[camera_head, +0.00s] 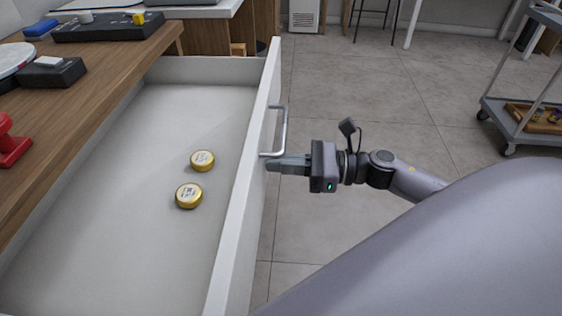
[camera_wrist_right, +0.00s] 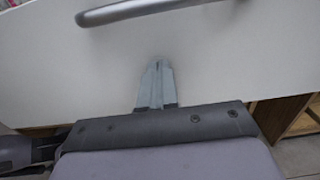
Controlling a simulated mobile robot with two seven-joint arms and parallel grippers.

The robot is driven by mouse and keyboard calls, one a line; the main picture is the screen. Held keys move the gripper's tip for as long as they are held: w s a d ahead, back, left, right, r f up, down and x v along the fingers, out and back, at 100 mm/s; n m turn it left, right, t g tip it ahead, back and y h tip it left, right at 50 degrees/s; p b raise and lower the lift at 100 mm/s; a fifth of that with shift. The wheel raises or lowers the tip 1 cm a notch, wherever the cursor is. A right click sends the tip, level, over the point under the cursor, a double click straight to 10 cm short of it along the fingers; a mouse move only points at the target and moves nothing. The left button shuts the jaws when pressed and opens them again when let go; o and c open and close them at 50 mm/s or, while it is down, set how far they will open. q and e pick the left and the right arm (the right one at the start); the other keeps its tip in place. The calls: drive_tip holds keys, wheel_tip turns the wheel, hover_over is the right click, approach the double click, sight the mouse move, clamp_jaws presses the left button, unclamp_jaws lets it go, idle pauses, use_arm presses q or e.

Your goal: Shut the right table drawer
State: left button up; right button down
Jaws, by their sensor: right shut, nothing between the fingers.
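The white table drawer (camera_head: 130,120) stands pulled out from under the wooden counter in the head view. Its front panel carries a metal bar handle (camera_head: 285,130) on the outside. Two round yellow-rimmed tins (camera_head: 203,161) (camera_head: 189,195) lie on the drawer floor. My right gripper (camera_head: 272,164) is shut and empty, its fingertips at the front panel by the handle's near end. In the right wrist view the shut fingers (camera_wrist_right: 157,70) point at the white front panel (camera_wrist_right: 220,55), with the handle (camera_wrist_right: 130,12) above them. I cannot tell whether they touch the panel. My left gripper is out of view.
The wooden counter (camera_head: 85,75) at the left bears a red object (camera_head: 12,142), a dark device (camera_head: 50,73) and a black tray (camera_head: 110,28). A grey cart (camera_head: 520,132) stands at the far right. The tiled floor (camera_head: 350,85) beyond the drawer front is clear.

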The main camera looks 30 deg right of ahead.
idle(0.4)
drive_tip(key=shift+w+a, duration=0.35)
drive_tip(key=shift+a, duration=0.1)
drive_tip(key=b+x, duration=0.1)
drive_tip(key=x, duration=1.9)
drive_tip(key=shift+a+b, duration=0.1)
drive_tip(key=shift+b, duration=0.2)
drive_tip(key=b, duration=0.2)
hover_over(141, 172)
drive_tip(key=s+d, duration=0.1)
drive_tip(key=shift+f, duration=0.1)
drive_tip(key=shift+w+a, duration=0.35)
drive_tip(key=shift+a, duration=0.1)
drive_tip(key=shift+r, duration=0.2)
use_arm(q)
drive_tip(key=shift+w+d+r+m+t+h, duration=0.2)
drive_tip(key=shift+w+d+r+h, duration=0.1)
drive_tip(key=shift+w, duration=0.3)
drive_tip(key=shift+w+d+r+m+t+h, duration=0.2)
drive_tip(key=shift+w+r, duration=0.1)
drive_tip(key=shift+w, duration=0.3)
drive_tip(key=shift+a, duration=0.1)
use_arm(e)
drive_tip(key=shift+r, duration=0.15)
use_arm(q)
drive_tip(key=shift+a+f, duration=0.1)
